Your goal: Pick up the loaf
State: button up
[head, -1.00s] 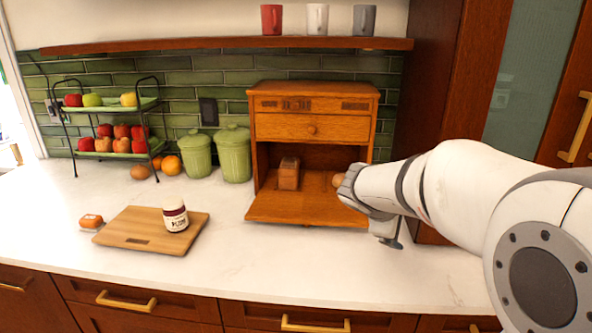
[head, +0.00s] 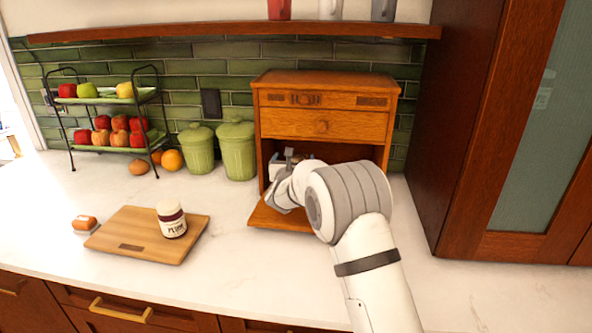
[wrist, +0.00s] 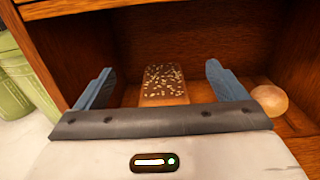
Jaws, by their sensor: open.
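The loaf (wrist: 165,84) is a brown block with pale seeds on top. In the wrist view it lies inside the wooden bread box, between and ahead of my two blue fingers. My gripper (wrist: 160,88) is open and empty, with a finger to each side of the loaf and clear space to both. In the head view my gripper (head: 285,165) is at the mouth of the bread box (head: 325,97), and my arm hides most of the loaf there.
A round bun (wrist: 270,99) lies right of the loaf in the box. The lowered box door (head: 283,217) lies below my gripper. Green canisters (head: 238,150) stand left of the box. A cutting board (head: 135,222) with a jar (head: 171,219) lies on the counter further left.

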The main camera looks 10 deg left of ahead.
notch_tip(320, 180, down, 6)
jog(key=shift+r+p, duration=0.2)
jog(key=shift+p, duration=0.1)
jog(key=shift+w+r, duration=0.25)
jog(key=shift+w, duration=0.3)
jog(key=shift+w+d+p, duration=0.15)
jog(key=shift+w+p, duration=0.75)
jog(key=shift+w, duration=2.35)
jog(key=shift+c, duration=0.3)
jog(key=c, duration=1.1)
jog(key=shift+c, duration=0.5)
jog(key=shift+r, duration=0.1)
